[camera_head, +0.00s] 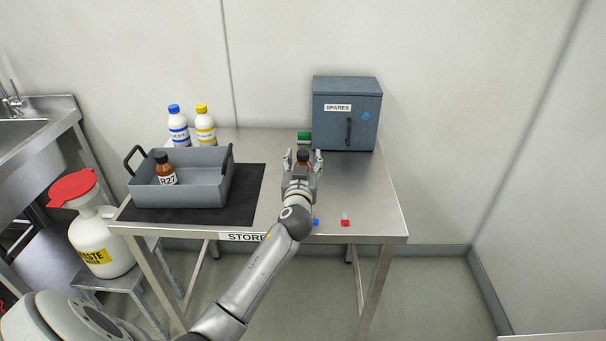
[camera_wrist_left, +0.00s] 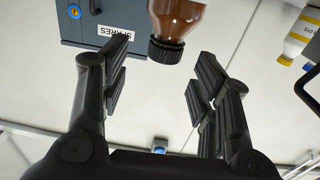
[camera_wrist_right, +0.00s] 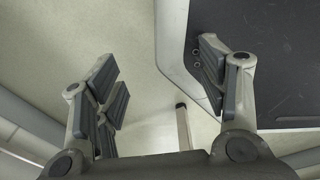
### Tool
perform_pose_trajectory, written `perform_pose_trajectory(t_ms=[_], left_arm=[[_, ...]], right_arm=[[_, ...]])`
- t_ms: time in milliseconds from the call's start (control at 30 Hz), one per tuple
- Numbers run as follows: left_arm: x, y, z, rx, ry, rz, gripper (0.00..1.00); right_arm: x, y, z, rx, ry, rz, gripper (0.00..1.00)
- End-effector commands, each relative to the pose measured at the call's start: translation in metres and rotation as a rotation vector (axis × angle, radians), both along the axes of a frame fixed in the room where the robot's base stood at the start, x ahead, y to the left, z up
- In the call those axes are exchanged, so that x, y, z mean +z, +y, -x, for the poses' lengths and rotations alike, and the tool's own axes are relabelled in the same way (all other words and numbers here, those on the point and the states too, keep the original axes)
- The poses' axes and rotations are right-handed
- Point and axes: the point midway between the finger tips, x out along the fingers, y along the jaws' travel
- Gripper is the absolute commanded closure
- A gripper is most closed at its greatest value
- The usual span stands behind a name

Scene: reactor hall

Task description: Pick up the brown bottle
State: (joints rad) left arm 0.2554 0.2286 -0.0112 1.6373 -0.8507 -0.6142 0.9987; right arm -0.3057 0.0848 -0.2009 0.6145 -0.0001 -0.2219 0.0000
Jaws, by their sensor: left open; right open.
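A brown bottle (camera_head: 303,155) with a black cap stands on the steel table, at my left gripper (camera_head: 303,162). The gripper is open, with a finger on either side of the bottle in the head view. In the left wrist view the brown bottle (camera_wrist_left: 178,18) appears cap-down between and beyond the open fingertips, with visible gaps on both sides. A second brown bottle (camera_head: 164,168), labelled R27, stands in the grey tray (camera_head: 208,190). My right gripper (camera_wrist_right: 155,62) shows only in its wrist view, open and empty, above the floor.
The grey SPARES cabinet (camera_head: 346,112) stands behind right, with a green item (camera_head: 304,137) beside it. Blue-capped (camera_head: 178,128) and yellow-capped (camera_head: 205,128) white bottles stand behind the tray. Small blue (camera_head: 316,222) and red (camera_head: 345,220) items lie near the front edge.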

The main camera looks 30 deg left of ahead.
Motion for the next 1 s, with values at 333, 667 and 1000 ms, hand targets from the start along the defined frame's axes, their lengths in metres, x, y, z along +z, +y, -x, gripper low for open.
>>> perform_pose_trajectory(t_ms=[333, 667, 1000], left_arm=[[-0.004, 0.022, -0.032, 0.001, 0.000, -0.001, 0.44], [-0.005, 0.026, -0.038, 0.000, 0.000, 0.000, 0.44], [-0.005, 0.026, -0.038, 0.001, 0.001, 0.000, 0.80]], right_arm=[[0.006, 0.003, -0.014, -0.002, -0.024, -0.004, 0.34], [0.006, 0.008, -0.010, -0.004, -0.015, -0.011, 0.34], [0.006, 0.007, -0.007, -0.004, -0.011, -0.010, 0.34]])
